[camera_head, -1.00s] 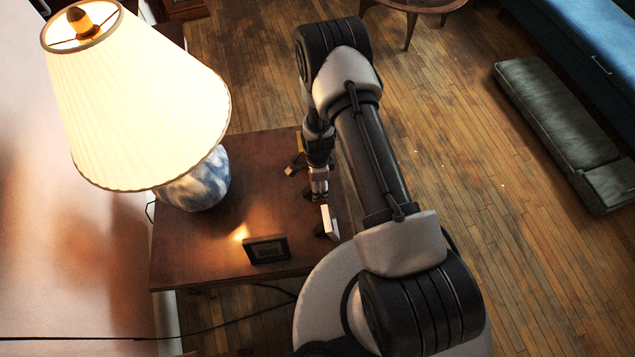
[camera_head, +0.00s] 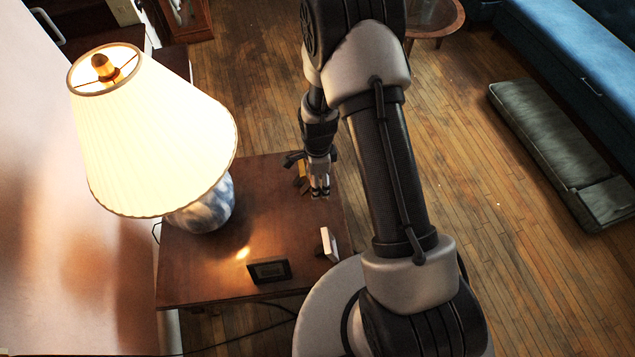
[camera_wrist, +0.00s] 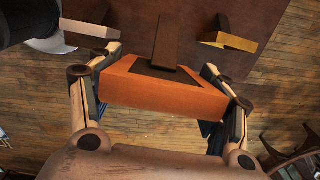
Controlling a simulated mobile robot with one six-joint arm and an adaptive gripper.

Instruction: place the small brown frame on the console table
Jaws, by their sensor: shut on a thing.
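The small brown frame (camera_wrist: 160,92) is between the two fingers of my gripper (camera_wrist: 162,94) in the wrist view, with its dark back and stand leg showing. My gripper (camera_head: 320,192) is shut on it. In the head view, my gripper is near the right edge of a brown wooden table (camera_head: 200,275), and I cannot make out the held frame there. I cannot tell whether this is the console table.
A lit lamp (camera_head: 150,130) stands on the table's left. A black frame (camera_head: 268,270) and a white frame (camera_head: 328,243) stand near its front. A yellowish frame (camera_wrist: 228,40) stands near my gripper. A blue sofa (camera_head: 570,65) and green cushion (camera_head: 560,150) are right.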

